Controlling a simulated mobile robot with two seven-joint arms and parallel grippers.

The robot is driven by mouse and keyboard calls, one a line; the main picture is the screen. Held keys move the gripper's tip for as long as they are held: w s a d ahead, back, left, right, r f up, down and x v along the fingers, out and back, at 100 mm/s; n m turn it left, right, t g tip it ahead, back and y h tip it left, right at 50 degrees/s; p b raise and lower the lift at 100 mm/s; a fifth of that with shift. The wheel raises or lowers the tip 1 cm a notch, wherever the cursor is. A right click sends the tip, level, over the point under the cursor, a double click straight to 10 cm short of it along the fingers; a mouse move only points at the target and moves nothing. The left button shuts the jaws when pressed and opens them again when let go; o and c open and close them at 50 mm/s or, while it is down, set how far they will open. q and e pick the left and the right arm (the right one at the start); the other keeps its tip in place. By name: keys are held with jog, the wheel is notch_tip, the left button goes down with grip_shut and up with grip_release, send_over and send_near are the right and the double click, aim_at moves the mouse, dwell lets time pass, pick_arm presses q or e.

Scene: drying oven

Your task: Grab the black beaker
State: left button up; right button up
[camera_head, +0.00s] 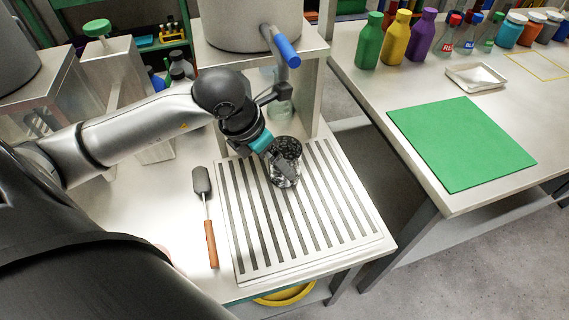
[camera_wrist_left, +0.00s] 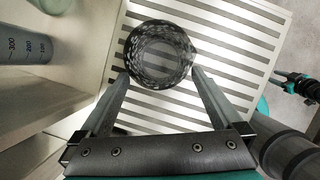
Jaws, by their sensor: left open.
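The black beaker (camera_head: 287,180) is a dark, speckled, see-through cup standing upright on the slotted rack. It also shows from above in the left wrist view (camera_wrist_left: 160,52). My left gripper (camera_head: 279,158) is at the beaker's upper part. In the left wrist view my left gripper (camera_wrist_left: 160,76) is open, with one finger at each side of the beaker's near edge. I cannot tell whether the fingers touch it. A black and teal part at the right edge of the left wrist view looks like my right gripper (camera_wrist_left: 292,82); its jaws are too small to read.
The slotted rack (camera_head: 246,252) lies on the white bench. A brown-handled spatula (camera_head: 208,222) lies left of it. A metal stand (camera_head: 312,75) with a blue handle (camera_head: 287,50) rises behind. Another table at right holds a green mat (camera_head: 462,142) and several bottles.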

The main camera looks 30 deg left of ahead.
pick_arm(q)
jog(key=shift+w+d, duration=0.15)
jog(key=shift+w, duration=0.4)
jog(key=shift+w+d, duration=0.15)
jog(key=shift+w, duration=0.35)
jog(key=shift+w+d+f, duration=0.15)
jog(key=shift+f, duration=0.1)
jog(key=b+x, duration=0.1)
jog(key=x, duration=0.2)
jog(key=shift+w+f+b, duration=0.3)
jog(key=shift+f+b, duration=0.1)
jog(key=shift+f, duration=0.25)
pick_arm(e)
jog(key=w+a+r, duration=0.2)
jog(key=shift+w+a, duration=0.15)
jog(key=shift+w, duration=0.15)
pick_arm(q)
jog(key=c, duration=1.4)
jog(key=shift+o, duration=0.2)
jog(key=shift+r, duration=0.25)
